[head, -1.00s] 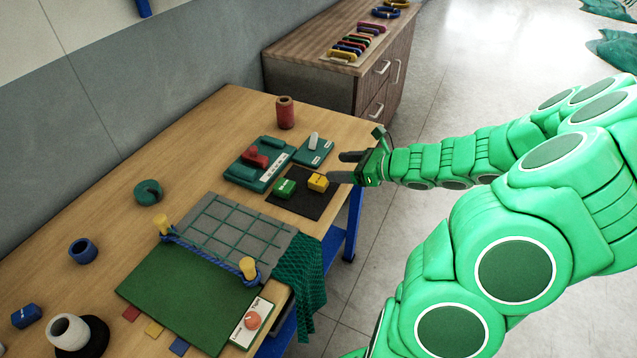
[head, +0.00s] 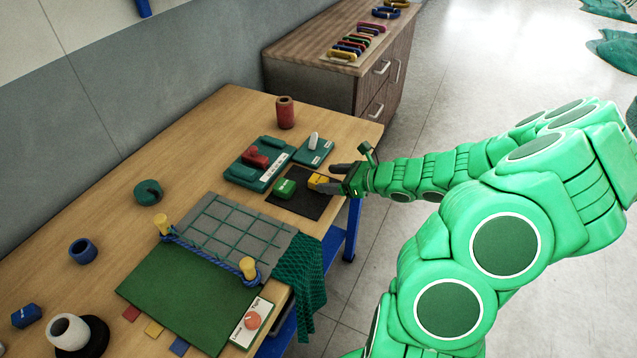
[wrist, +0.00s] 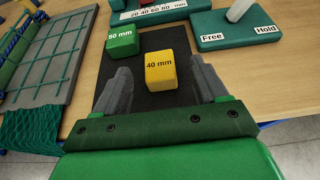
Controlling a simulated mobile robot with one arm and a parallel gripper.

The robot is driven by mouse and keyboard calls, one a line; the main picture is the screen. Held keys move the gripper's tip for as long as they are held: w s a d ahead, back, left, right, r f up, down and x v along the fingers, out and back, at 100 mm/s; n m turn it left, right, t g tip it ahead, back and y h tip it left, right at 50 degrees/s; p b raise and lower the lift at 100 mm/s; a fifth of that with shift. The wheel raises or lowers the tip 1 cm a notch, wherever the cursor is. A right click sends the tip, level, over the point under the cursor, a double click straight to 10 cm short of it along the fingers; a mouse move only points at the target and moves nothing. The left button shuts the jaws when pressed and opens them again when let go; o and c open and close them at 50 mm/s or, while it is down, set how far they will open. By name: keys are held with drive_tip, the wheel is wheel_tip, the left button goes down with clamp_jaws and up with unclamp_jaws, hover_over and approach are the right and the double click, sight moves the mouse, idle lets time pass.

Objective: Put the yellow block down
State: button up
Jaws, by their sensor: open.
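The yellow block (wrist: 160,72), marked 40 mm, rests on a dark mat (wrist: 186,40) near the table's right edge. It also shows in the head view (head: 317,181), partly covered by my gripper. My gripper (wrist: 160,82) is open, with one grey finger on each side of the yellow block and a gap showing on both sides. In the head view my gripper (head: 334,179) reaches in from the right, low over the mat.
Behind the mat are a teal gauge with a red slider (head: 256,158) and a teal Free/Hold switch plate (head: 314,151). A red cylinder (head: 285,112) stands farther back. A grey net grid (head: 215,225) lies left of the mat.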

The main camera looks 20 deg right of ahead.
sight(320, 180)
drive_tip(key=shift+w+a+f, duration=0.75)
drive_tip(key=shift+a+f, duration=0.1)
drive_tip(key=shift+a, duration=0.1)
drive_tip(key=shift+x, duration=0.9)
drive_tip(key=c, duration=1.2)
drive_tip(key=shift+o, duration=0.2)
drive_tip(key=shift+r, duration=0.15)
drive_tip(key=shift+r, duration=4.9)
